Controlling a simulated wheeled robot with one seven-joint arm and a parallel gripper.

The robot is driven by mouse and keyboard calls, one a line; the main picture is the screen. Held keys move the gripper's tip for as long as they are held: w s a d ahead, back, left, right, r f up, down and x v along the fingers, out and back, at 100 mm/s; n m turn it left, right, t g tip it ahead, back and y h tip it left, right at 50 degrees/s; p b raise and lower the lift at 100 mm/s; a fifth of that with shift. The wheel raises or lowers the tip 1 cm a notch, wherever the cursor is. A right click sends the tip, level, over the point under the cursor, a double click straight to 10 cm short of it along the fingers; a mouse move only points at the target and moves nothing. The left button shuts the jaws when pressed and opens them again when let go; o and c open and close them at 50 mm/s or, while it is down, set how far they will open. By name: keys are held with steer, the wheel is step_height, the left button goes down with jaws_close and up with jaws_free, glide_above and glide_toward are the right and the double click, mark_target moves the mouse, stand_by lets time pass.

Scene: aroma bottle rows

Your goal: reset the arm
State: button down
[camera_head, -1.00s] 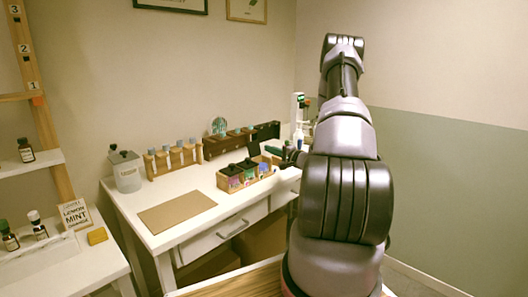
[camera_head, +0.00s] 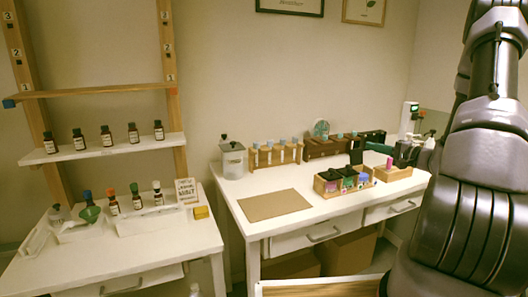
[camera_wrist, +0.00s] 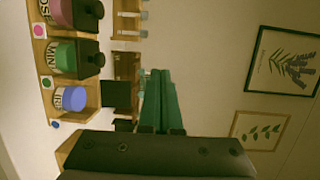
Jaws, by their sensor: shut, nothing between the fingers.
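My gripper (camera_head: 378,148) shows in the head view as green fingers over the right part of the back desk, reaching left from my dark arm at the right edge. In the wrist view my gripper (camera_wrist: 158,74) has its two green fingers side by side, closed together with nothing between them. They are clear of the jars. The wrist is rolled, so the room looks turned sideways there. Part of my forearm is cut off by the right edge of the head view.
A wooden box of jars (camera_head: 343,191) stands on the white desk (camera_head: 235,190), left of a smaller box (camera_head: 392,176). Bottle racks (camera_head: 276,155) line the back, beside a lidded canister (camera_head: 233,162). A brown mat (camera_head: 274,204) lies bare. Shelves (camera_head: 100,150) with several bottles stand left.

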steer(key=s+a+r+n+g, duration=0.3)
steer(key=s+a+r+g, duration=0.3)
steer(key=a, duration=0.3)
steer(key=s+a+r+n+g, duration=0.4)
steer(key=s+a+r, duration=0.35)
steer(key=a, duration=0.25)
steer(key=s+d+r+t+h, duration=0.1)
steer(key=s+r+h, duration=0.3)
steer(key=s, duration=0.3)
steer(key=s+r+t+h, duration=0.2)
steer(key=s+r+h, duration=0.2)
steer(key=s, duration=0.4)
steer(key=shift+s+d, duration=0.25)
steer(key=shift+d, duration=0.1)
